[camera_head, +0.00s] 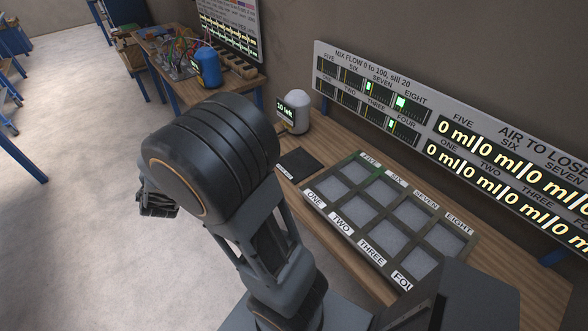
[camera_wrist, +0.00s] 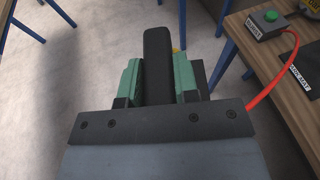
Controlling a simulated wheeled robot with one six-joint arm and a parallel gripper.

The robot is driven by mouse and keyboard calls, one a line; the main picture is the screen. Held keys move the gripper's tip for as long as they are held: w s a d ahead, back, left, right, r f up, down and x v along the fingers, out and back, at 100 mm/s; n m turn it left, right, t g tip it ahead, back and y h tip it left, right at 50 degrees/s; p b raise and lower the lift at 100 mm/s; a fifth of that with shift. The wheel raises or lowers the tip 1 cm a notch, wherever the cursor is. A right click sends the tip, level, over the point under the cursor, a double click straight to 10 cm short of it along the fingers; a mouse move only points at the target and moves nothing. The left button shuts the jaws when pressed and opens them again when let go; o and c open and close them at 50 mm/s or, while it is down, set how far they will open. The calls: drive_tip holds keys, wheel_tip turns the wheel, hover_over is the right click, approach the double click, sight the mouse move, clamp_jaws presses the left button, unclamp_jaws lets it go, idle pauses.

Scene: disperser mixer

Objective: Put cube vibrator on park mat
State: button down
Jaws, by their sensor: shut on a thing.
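My gripper (camera_wrist: 158,68) is shut on a dark, rounded bar, seemingly the handle of the cube vibrator (camera_wrist: 157,48), held between its green fingers. The vibrator's lower part is hidden or out of view. It is over the floor, off the table's edge. In the head view my gripper (camera_head: 157,201) is left of the bench, partly hidden by my arm. The black park mat (camera_head: 300,163) lies bare on the bench, left of the mould tray. In the wrist view a dark mat with a partly readable label (camera_wrist: 299,76) shows at the right edge, apart from the gripper.
A red cable (camera_wrist: 272,91) runs from a box with a green button (camera_wrist: 268,20) towards my gripper. The mould tray (camera_head: 386,220) with several numbered compartments fills the bench front. A white domed device (camera_head: 296,110) stands behind the mat. Floor is open at left.

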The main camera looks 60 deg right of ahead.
drive_tip(key=s+d+m+g+h+b, duration=0.3)
drive_tip(key=d+m+g+b, duration=0.1)
drive_tip(key=d, duration=0.4)
drive_tip(key=s+d+m+g+h+b, duration=0.3)
drive_tip(key=s+d+b, duration=0.1)
drive_tip(key=d, duration=0.5)
drive_tip(key=s+d+f+m+g+b, duration=0.3)
drive_tip(key=s+d+m+g+b, duration=0.55)
drive_tip(key=s, duration=0.45)
drive_tip(key=w+d+f, duration=0.3)
drive_tip(key=d+f, duration=0.3)
drive_tip(key=w+d+f+g+p, duration=0.1)
drive_tip(key=w+d+f, duration=0.2)
drive_tip(key=d+f, duration=0.4)
drive_tip(key=shift+p, duration=0.3)
drive_tip(key=shift+d+n, duration=0.1)
drive_tip(key=shift+n, duration=0.15)
